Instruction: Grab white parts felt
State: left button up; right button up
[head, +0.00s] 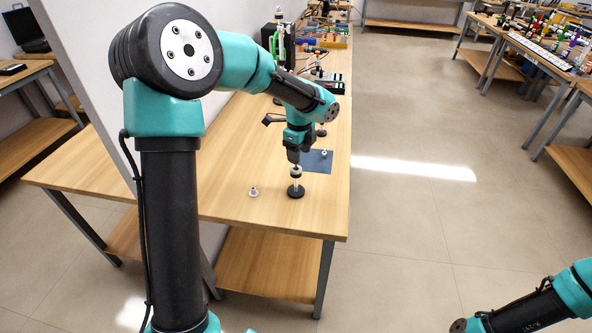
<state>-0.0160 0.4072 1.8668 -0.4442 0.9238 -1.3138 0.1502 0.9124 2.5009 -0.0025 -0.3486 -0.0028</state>
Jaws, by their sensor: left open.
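A dark blue felt pad (314,165) lies on the wooden table, with a small white part (324,153) on it near its right side. Another small white-grey part (254,191) stands on bare wood at the left. My left gripper (295,162) points down just above a slim post on a round black base (296,192). The gripper is open; whether its fingers touch the top of the post cannot be told. My left arm and gripper cover part of the table and the pad's left edge. Part of my right arm shows at the lower right, but its gripper does not.
A second round-based piece (321,131) stands behind the pad. Black devices (329,84) and coloured items crowd the table's far end. The table's front (281,216) is clear up to its edge. Other tables stand at the right.

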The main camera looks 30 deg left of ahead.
pick_arm(q)
jog(key=shift+a+f, duration=0.15)
jog(key=shift+f, duration=1.15)
jog(key=shift+a+f, duration=0.1)
jog(key=shift+f, duration=1.2)
jog(key=c, duration=0.8)
jog(key=shift+r, duration=0.1)
jog(key=shift+r, duration=1.3)
jog(key=s+d, duration=0.2)
jog(key=s, duration=0.2)
jog(key=s+d+r, duration=0.1)
jog(key=s+d, duration=0.2)
jog(key=s, duration=0.2)
jog(key=s+d+r, duration=0.1)
jog(key=s+d, duration=0.2)
jog(key=s, duration=0.2)
jog(key=shift+d+r, duration=0.1)
jog(key=shift+d, duration=0.05)
jog(key=shift+w, duration=0.1)
